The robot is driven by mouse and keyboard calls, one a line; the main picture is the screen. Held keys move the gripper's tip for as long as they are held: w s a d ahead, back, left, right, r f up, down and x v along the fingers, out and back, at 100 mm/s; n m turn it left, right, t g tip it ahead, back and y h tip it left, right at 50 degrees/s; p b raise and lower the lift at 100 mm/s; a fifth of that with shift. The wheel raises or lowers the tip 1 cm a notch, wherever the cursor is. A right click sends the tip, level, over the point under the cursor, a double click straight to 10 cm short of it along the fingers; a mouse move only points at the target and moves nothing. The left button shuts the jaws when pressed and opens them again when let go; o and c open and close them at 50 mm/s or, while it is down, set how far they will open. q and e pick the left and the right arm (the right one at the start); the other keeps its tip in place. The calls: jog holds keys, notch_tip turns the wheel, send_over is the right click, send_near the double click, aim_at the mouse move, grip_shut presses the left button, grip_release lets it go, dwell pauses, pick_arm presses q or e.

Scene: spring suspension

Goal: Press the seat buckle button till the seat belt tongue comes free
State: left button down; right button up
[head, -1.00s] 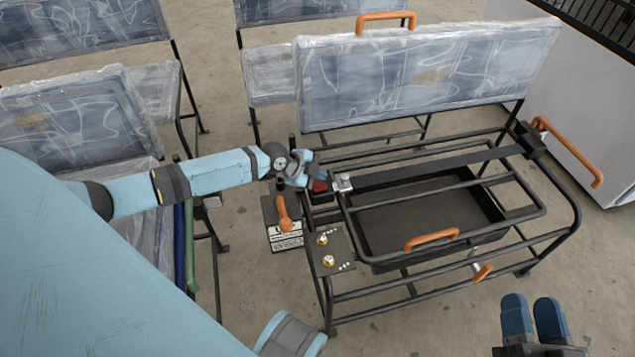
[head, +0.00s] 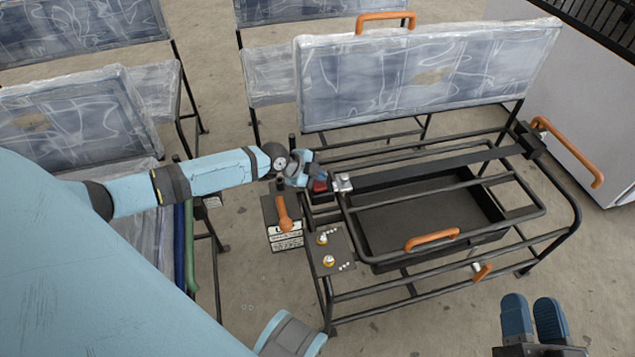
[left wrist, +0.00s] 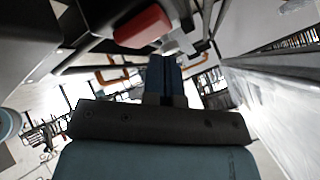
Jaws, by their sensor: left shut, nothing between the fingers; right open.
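The seat buckle is a dark block with a red button (head: 320,186) at the left end of the seat frame. The metal seat belt tongue (head: 342,183) sits at its right side, on the end of the dark belt (head: 430,168). I cannot tell whether tongue and buckle are latched. My left gripper (head: 312,176) is shut and empty, right at the buckle; contact with the button is unclear. In the left wrist view the red button (left wrist: 143,26) is above and left of the shut blue fingers (left wrist: 165,75). My right gripper (head: 533,318) is open and empty, low at the right.
A black tray (head: 430,215) and an orange handle (head: 432,240) lie within the seat frame. A panel with yellow knobs (head: 328,262) and an orange lever (head: 283,215) stand near the buckle. The wrapped backrest (head: 430,75) rises behind. Open floor lies in front.

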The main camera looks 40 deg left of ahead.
aim_at(318, 185)
dwell(0.4)
pick_arm(q)
jog(key=shift+f+b, duration=0.35)
jog(key=shift+f, duration=0.15)
jog(key=shift+s+f+b, duration=0.1)
jog(key=shift+f+b, duration=0.5)
jog(key=shift+f, duration=0.2)
dwell(1.0)
jog(key=shift+r+p, duration=0.85)
jog(key=shift+r, duration=0.35)
notch_tip(318, 185, up, 6)
jog(key=p, duration=0.4)
jog(key=shift+p, duration=0.4)
dwell(1.7)
